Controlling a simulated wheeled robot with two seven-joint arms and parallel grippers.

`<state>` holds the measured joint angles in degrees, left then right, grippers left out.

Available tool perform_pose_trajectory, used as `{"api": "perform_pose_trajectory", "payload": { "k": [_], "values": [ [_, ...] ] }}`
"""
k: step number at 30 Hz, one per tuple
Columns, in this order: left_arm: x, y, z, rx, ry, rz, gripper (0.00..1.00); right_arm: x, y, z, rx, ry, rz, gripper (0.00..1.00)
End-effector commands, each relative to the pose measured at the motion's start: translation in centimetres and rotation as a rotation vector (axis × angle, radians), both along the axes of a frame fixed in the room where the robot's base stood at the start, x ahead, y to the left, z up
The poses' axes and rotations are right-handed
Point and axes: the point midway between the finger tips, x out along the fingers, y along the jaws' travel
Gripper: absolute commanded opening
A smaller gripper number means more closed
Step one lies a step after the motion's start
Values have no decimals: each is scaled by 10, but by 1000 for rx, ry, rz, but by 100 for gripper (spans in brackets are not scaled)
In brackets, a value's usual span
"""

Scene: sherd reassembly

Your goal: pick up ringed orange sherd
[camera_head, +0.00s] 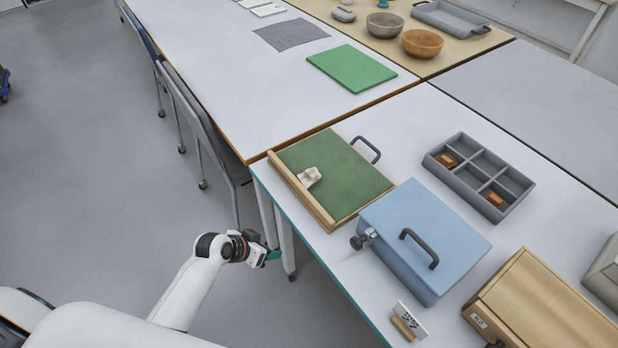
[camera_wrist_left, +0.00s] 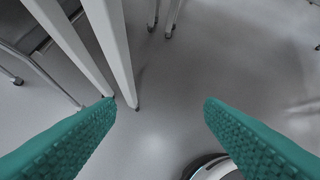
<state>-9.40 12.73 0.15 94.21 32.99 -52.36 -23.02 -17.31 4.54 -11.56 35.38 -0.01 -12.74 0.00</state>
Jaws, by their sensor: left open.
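Two small orange-brown pieces lie in the grey divided tray (camera_head: 462,207) on the right half of the white table. One piece (camera_head: 447,160) is in a compartment at the tray's left end, and the other piece (camera_head: 495,199) is in a compartment near its front right end. I cannot make out rings on either. My left gripper (camera_head: 273,255) is beyond the table's left edge, over the floor, far from the tray. In the left wrist view its two teal fingers (camera_wrist_left: 160,103) are wide apart with nothing between them. My right gripper is not in view.
A green-topped wooden board (camera_head: 350,190) with a pale lump (camera_head: 309,177), a blue case (camera_head: 430,235) with a dark handle, and a wooden box (camera_head: 540,305) stand on the table. A small white card (camera_head: 411,320) stands near the front edge. Chairs (camera_head: 205,125) line the far table's left side.

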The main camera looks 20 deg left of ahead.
Motion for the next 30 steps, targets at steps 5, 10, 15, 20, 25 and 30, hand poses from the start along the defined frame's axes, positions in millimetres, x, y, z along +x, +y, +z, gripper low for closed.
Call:
{"api": "perform_pose_trajectory", "payload": {
  "k": [5,10,15,20,25,30],
  "values": [
    [25,-18,112,-38,-178,-177,63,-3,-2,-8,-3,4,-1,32],
    [46,-20,181,-64,-337,-291,63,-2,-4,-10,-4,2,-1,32],
    [68,-14,205,-94,-429,-309,63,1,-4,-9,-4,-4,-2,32],
    [87,-27,198,-102,-441,-310,63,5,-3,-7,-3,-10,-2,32],
    [106,-42,183,-101,-439,-308,63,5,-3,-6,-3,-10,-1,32],
    [115,-49,176,-97,-440,-309,63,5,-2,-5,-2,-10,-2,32]
  ]
}}
